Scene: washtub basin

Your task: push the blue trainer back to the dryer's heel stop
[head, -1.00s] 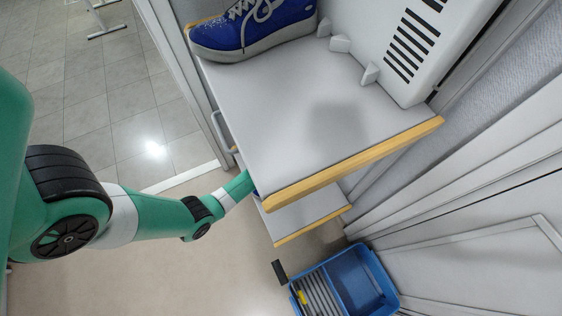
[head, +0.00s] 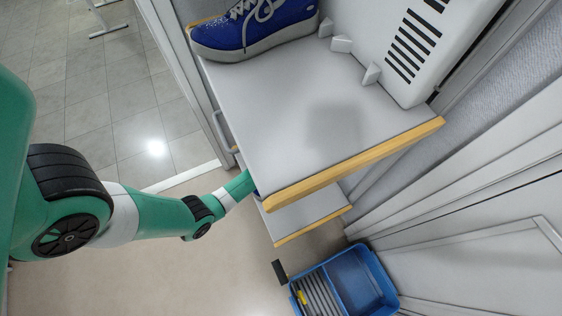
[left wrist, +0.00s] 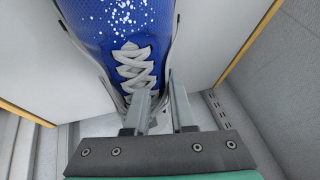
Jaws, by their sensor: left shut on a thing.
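One blue trainer (head: 253,30), with white laces and pale sole, sits at the top of the upper shelf in the head view. It lies beside small white stop blocks (head: 341,44) by a white slotted housing. My left arm passes below that shelf's edge, and its gripper is hidden in the head view. In the left wrist view, my left gripper (left wrist: 160,90) is shut on a blue trainer (left wrist: 95,30) with white speckles, at its laced end. The exact grip is hard to see. This trainer appears to be on the lower level. My right gripper is not in view.
The upper shelf (head: 270,120) has a wooden front edge and a bare middle. A lower shelf (head: 305,217) shows beneath it. A blue basin (head: 375,285) stands on the floor at the lower right. White panelled walls are close on the right.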

